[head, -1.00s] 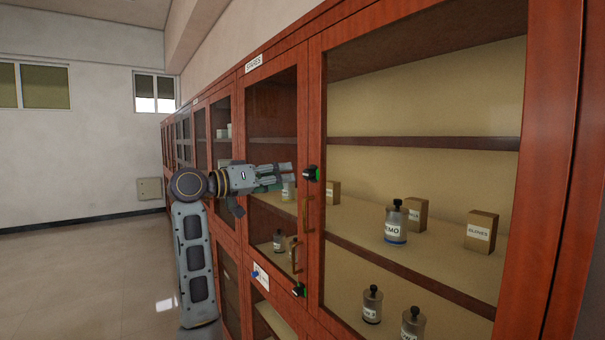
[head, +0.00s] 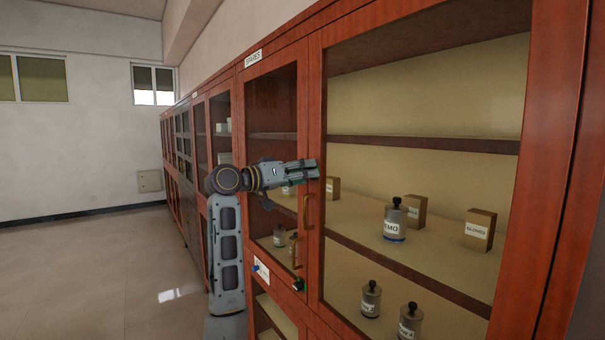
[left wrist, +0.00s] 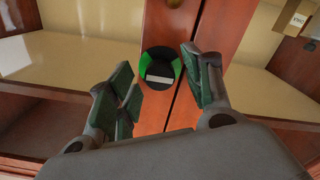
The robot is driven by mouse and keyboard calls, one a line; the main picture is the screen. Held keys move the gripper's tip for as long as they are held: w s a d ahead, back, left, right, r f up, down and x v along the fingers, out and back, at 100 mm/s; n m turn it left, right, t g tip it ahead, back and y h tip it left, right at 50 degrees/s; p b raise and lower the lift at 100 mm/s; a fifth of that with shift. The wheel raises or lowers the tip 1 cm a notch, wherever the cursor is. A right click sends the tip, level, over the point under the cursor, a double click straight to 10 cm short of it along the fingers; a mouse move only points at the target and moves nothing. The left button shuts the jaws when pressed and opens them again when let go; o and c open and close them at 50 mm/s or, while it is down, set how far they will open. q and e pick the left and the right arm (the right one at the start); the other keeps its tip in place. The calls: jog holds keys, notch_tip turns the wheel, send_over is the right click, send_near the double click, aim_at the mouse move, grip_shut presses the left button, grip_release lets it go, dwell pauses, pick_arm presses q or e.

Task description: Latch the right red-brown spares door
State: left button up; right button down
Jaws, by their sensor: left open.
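The spares cabinet has red-brown glazed doors under a white label (head: 253,58). The wide right door (head: 316,110) looks flush with its frame. A brass handle (head: 308,212) is beside the seam, just below my left gripper (head: 317,169). That gripper is open and empty, its fingers against or just in front of the door edge; contact cannot be told. In the left wrist view a round black latch with green sides and a pale bar (left wrist: 160,68) lies between the open fingers (left wrist: 158,62). My gripper hides it in the head view. My right gripper is out of view.
A second black-and-green latch (head: 299,285) is lower on the seam, near another brass handle (head: 295,250). Behind the glass are bottles (head: 395,220) and boxes (head: 480,230). The floor (head: 110,270) at left is clear.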

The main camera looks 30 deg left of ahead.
pick_arm(q)
jog(key=c, duration=1.1)
jog(key=shift+o, duration=0.2)
jog(key=shift+f, duration=0.1)
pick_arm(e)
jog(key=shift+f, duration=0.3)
pick_arm(q)
jog(key=m+b, duration=0.5)
jog(key=m, duration=1)
jog(key=shift+b, duration=0.4)
jog(key=shift+m, duration=1.4)
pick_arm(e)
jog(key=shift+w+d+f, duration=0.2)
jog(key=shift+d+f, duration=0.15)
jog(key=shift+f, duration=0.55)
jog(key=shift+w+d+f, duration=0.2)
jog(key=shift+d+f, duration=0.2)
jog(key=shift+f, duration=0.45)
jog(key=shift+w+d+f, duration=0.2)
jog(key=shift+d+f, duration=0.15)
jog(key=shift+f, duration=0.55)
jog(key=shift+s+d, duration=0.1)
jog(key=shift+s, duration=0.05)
